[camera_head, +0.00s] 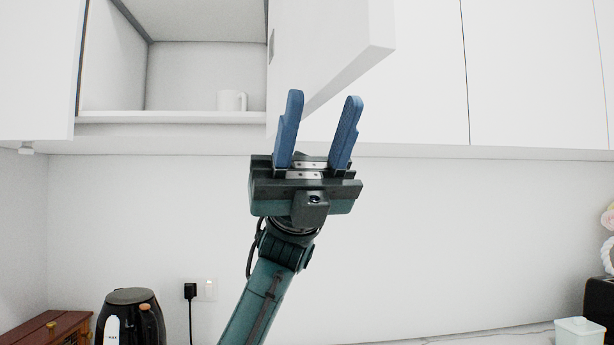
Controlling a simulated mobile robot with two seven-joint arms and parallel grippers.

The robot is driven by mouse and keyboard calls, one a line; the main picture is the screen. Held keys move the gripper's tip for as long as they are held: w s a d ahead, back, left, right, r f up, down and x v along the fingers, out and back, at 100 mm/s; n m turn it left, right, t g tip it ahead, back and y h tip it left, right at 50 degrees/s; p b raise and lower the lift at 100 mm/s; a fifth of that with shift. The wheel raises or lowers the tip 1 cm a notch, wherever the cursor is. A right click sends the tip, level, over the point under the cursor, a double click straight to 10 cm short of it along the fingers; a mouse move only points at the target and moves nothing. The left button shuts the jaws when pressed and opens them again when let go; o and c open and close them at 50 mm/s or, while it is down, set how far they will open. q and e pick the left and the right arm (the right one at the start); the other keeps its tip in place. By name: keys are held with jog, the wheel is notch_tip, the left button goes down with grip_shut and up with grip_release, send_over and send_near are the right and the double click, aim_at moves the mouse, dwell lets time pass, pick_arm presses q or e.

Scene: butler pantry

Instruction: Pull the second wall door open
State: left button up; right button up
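A white wall cabinet door (325,50) stands swung outward at the upper middle, with its thick free edge toward me. It stands at the right side of an open cabinet compartment (190,75). My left gripper (324,98) points up in front of the cabinets, its two blue fingers apart with nothing between them. The fingertips overlap the lower part of the swung door in the picture; I cannot tell whether they touch it. To the right are flat white door panels (425,90) (535,75) that look shut. My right gripper is not in view.
A white mug (230,100) stands inside the open compartment. Another white panel (35,70) is at the far left. The wall right of my arm is clear.

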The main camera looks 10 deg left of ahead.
pick_arm(q)
jog(key=b+v, duration=0.1)
jog(key=v, duration=0.8)
jog(key=shift+w+f, duration=0.25)
jog(key=shift+f, duration=0.05)
jog(key=shift+a, duration=0.1)
